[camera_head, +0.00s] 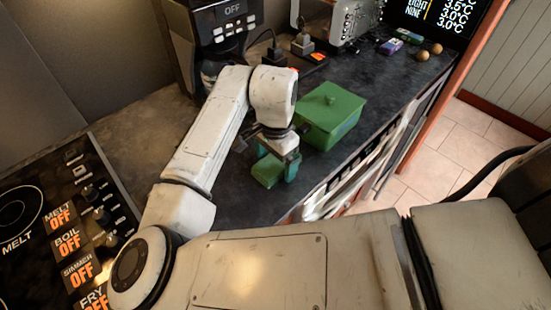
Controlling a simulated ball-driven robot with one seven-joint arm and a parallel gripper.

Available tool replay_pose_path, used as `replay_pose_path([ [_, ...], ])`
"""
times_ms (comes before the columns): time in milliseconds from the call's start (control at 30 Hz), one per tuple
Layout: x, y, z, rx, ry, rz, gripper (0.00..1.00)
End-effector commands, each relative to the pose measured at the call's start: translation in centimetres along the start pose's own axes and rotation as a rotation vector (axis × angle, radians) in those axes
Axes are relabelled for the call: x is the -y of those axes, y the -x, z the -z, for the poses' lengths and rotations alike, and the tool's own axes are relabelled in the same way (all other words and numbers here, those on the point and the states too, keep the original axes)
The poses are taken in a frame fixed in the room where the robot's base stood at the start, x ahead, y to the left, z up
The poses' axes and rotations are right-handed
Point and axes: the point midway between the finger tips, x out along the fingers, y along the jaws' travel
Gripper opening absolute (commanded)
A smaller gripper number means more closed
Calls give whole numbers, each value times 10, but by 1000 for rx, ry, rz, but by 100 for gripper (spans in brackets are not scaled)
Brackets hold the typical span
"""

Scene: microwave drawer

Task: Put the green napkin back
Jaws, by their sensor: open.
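The green napkin (268,173) looks like a small folded green block on the dark countertop, near its front edge. My gripper (279,164) points down right at the napkin, with teal-green fingers. One finger stands at the napkin's right side; the other is partly hidden behind it. The jaws are open, and I cannot tell whether they touch the napkin. A green lidded box (331,115) with a small knob on top stands just behind and to the right of my gripper. Its lid looks closed.
A black appliance (218,35) showing OFF stands at the back, with plugs and cables (285,52) beside it. A silver appliance (345,20) and small round brown items (423,55) are farther back. A stove panel (70,225) lies left. The counter (235,200) left of the napkin is clear.

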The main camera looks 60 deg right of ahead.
Motion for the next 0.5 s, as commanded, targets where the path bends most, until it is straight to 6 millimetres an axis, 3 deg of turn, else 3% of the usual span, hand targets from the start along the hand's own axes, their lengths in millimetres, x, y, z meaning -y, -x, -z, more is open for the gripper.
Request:
replay_pose_path([
  [233,1,15,0,0,-1,3,94],
  [500,1,69,0,0,-2,4,94],
])
